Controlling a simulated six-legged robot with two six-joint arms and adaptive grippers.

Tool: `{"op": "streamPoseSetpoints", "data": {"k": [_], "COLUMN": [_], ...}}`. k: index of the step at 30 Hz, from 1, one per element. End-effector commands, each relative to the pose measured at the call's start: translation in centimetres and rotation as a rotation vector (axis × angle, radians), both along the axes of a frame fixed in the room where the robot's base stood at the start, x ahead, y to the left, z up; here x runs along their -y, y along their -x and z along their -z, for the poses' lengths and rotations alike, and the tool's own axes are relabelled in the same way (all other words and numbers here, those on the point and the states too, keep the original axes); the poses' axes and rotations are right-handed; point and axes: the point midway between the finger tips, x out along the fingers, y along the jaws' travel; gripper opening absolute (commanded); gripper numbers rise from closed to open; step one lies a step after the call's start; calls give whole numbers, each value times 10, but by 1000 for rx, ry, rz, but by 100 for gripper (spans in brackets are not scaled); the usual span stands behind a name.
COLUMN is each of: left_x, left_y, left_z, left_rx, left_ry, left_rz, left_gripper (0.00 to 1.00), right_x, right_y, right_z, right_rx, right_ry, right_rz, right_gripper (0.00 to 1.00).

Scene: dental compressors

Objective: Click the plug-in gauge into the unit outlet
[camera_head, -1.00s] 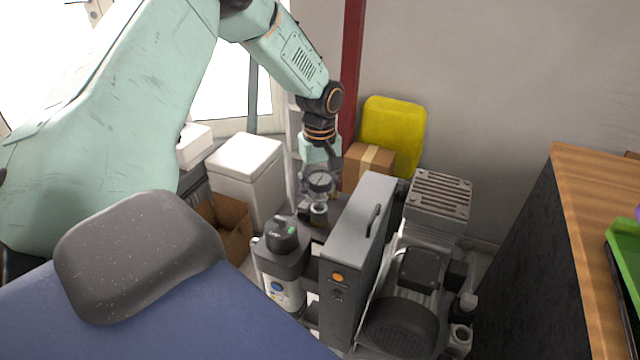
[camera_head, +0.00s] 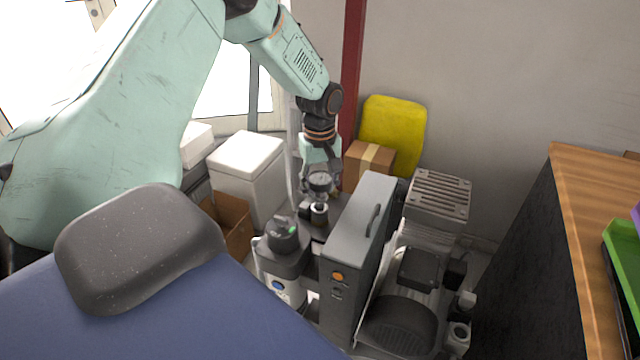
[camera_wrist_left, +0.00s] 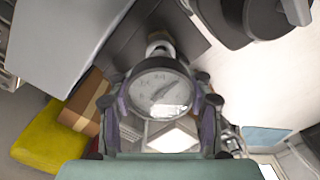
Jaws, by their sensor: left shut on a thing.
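The plug-in gauge (camera_head: 319,183) is a round dial with a dark rim; its pale face (camera_wrist_left: 160,92) fills the middle of the left wrist view. My left gripper (camera_head: 322,176) is shut on it, with a finger on each side of the dial in the wrist view. The unit outlet (camera_head: 319,211), a short upright fitting with a pale ring, is just below the gauge in the head view. Its ring (camera_wrist_left: 159,46) shows just beyond the dial in the wrist view. The gauge's lower end is hidden, so I cannot tell whether it touches the outlet. My right gripper is not in view.
A grey upright cabinet (camera_head: 345,260) with a handle stands right of the outlet, beside a compressor (camera_head: 415,270). A dark-topped canister (camera_head: 284,240) stands in front. Behind are a cardboard box (camera_head: 368,162), a yellow container (camera_head: 393,133) and a white bin (camera_head: 246,170).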

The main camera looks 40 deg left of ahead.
Motion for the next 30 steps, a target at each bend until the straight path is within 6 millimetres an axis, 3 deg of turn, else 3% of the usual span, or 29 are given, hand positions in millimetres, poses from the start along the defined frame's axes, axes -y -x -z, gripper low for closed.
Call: {"op": "streamPoseSetpoints", "data": {"k": [30], "left_x": [-1], "left_y": [0], "left_z": [21], "left_rx": [-1], "left_ry": [0], "left_rz": [0], "left_gripper": [9], "right_x": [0], "right_y": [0], "right_z": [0], "right_rx": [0], "right_ry": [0], "right_rz": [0], "right_gripper": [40]}}
